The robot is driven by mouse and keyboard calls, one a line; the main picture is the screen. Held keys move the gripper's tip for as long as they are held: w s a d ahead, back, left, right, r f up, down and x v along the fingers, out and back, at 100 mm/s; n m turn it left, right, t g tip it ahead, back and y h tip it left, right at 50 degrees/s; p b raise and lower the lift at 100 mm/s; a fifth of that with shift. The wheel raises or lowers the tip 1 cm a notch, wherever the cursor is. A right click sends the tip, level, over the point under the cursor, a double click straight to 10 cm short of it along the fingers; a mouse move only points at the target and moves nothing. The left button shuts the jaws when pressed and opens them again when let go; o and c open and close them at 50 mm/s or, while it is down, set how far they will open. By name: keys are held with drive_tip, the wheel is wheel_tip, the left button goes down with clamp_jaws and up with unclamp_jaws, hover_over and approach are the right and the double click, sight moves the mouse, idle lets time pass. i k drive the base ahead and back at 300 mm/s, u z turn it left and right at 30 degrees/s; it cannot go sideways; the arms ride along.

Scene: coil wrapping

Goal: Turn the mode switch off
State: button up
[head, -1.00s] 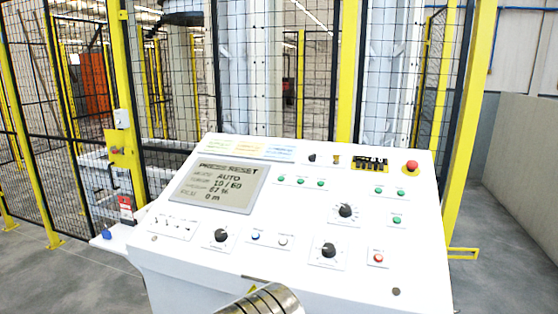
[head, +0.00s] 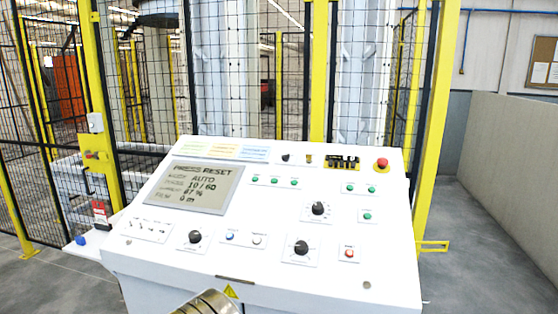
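A white sloped control console (head: 140,262) fills the middle of the head view. It carries several black rotary knobs: one at lower left (head: 195,237), one at lower middle (head: 301,248) and one at right (head: 318,209). A small black switch (head: 286,157) sits near the top edge, beside a small brass-coloured one (head: 309,158). The labels are too small to read, so I cannot tell which is the mode switch. The display (head: 196,189) reads "PRESS RESET" and "AUTO". A rounded metal part, seemingly of my arm, shows at the bottom edge; no gripper fingers are visible.
A red emergency button (head: 381,164) is at the console's top right, a small red button (head: 349,253) at lower right. Yellow-posted mesh fencing (head: 146,90) stands behind. A grey wall (head: 510,170) runs along the right, with clear floor (head: 480,250) before it.

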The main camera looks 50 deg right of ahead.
sight(286, 158)
drive_tip(key=z, duration=0.1)
drive_tip(key=i, duration=1)
drive_tip(key=u, duration=0.1)
